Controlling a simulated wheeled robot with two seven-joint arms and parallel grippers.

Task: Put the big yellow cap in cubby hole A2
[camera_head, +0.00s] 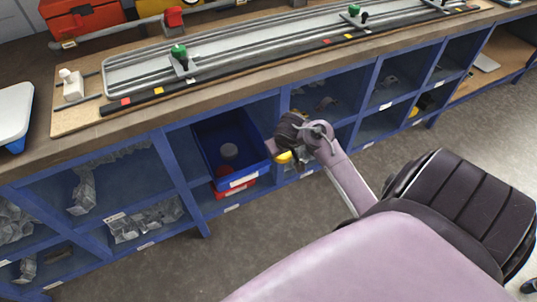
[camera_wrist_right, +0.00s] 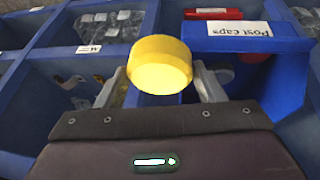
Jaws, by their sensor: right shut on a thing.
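A big yellow cap (camera_wrist_right: 159,65) is held between the two fingers of my right gripper (camera_wrist_right: 160,85) in the right wrist view. In the head view the cap (camera_head: 284,157) shows as a small yellow patch below my right gripper (camera_head: 283,150), in front of the blue cubby shelf (camera_head: 174,160). The label A2 cannot be read in either view. My left gripper is not in view.
A blue bin (camera_head: 240,183), labelled "Post caps" in the wrist view, sits in a cubby beside my right gripper, with a red bin (camera_head: 233,188) under it. Cubbies at left hold clear bagged parts (camera_head: 82,190). The workbench (camera_head: 230,88) above carries a long metal rail jig (camera_head: 270,47).

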